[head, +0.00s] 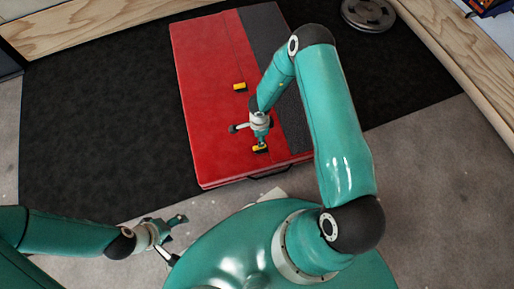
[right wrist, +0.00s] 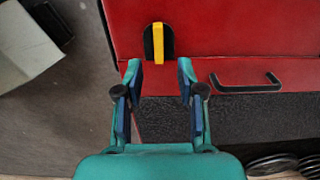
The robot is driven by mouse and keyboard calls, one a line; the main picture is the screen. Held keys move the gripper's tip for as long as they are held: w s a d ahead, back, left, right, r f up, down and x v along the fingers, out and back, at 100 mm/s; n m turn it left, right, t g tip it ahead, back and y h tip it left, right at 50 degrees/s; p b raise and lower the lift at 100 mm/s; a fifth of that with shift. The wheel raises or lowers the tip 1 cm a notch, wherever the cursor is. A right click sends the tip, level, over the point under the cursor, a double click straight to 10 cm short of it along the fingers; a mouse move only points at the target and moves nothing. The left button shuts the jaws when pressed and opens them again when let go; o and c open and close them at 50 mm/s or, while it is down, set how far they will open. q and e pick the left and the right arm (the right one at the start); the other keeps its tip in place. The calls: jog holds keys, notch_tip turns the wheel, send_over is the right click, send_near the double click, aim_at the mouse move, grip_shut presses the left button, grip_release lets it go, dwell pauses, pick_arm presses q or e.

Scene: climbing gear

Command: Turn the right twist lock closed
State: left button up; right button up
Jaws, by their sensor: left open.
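A red case or pad (head: 205,95) lies on the floor with two yellow twist locks on black bases. The right twist lock (head: 260,149) is at its near end, and the other lock (head: 239,87) is farther back. In the right wrist view the yellow handle (right wrist: 159,43) points straight up and down in the picture. My right gripper (right wrist: 160,78) is open, its fingers apart with nothing between them; the handle shows just beyond the tips. In the head view my right gripper (head: 260,139) is over this lock. My left gripper (head: 173,238) is open and empty at lower left.
A black carry handle (right wrist: 247,85) sits beside the lock on the red case. A dark grey strip (head: 263,30) runs along the case. Weight plates (head: 368,14) lie at the back right. Black matting (head: 90,120) on the left is clear.

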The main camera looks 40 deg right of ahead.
notch_tip(320, 180, down, 7)
jog(key=shift+r+b, duration=0.2)
jog(key=shift+b, duration=0.95)
